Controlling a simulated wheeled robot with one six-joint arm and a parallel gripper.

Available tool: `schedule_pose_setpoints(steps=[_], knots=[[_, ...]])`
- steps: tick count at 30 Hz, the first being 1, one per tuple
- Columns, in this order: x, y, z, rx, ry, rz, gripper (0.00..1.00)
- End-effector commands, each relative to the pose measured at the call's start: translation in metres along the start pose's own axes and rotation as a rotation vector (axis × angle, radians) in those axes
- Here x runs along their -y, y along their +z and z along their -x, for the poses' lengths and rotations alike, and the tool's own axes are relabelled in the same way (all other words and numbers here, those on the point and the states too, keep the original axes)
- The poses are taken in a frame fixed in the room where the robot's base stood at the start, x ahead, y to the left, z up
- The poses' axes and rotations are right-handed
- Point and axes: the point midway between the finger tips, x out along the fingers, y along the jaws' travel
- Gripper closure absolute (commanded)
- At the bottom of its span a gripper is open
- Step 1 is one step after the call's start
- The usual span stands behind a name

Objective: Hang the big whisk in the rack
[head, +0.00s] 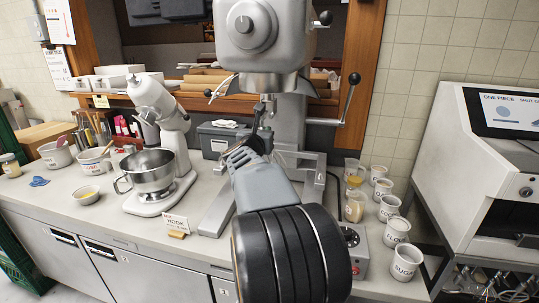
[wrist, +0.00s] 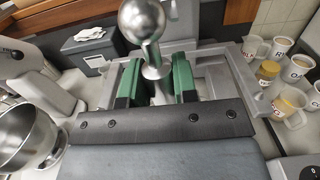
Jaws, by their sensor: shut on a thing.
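My gripper (head: 256,136) is in front of the big grey mixer, below its head. In the wrist view its green-lined fingers (wrist: 155,82) are shut on a shiny metal piece (wrist: 142,24) with a ball-like end and a narrow neck. No whisk wires show on this piece, so I cannot tell whether it is the big whisk. In the head view it reaches close to the mixer's shaft; I cannot tell whether they touch. A dark rack (head: 440,251) is at the lower right, with several metal wire tools (head: 490,286) at it, partly cut off by the frame.
The big mixer (head: 258,40) stands behind my gripper, its crank at the right. A small stand mixer (head: 155,110) with a steel bowl (head: 150,170) is on the left. Several labelled cups (head: 396,231) line the counter between my arm and the white machine (head: 440,130).

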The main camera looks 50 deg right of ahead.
Motion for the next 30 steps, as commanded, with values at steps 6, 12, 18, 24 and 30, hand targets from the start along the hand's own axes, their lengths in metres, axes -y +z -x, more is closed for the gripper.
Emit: schedule_pose_setpoints(steps=[6,12,18,24,30], knots=[[0.000,0.001,0.014,0.003,0.002,-0.001,1.00],[0.000,0.001,0.026,0.003,0.001,0.000,1.00],[0.000,0.001,0.035,0.002,0.000,-0.001,1.00],[0.000,0.001,0.037,0.001,0.000,0.000,1.00],[0.000,0.001,0.037,0.001,0.000,0.000,1.00]])
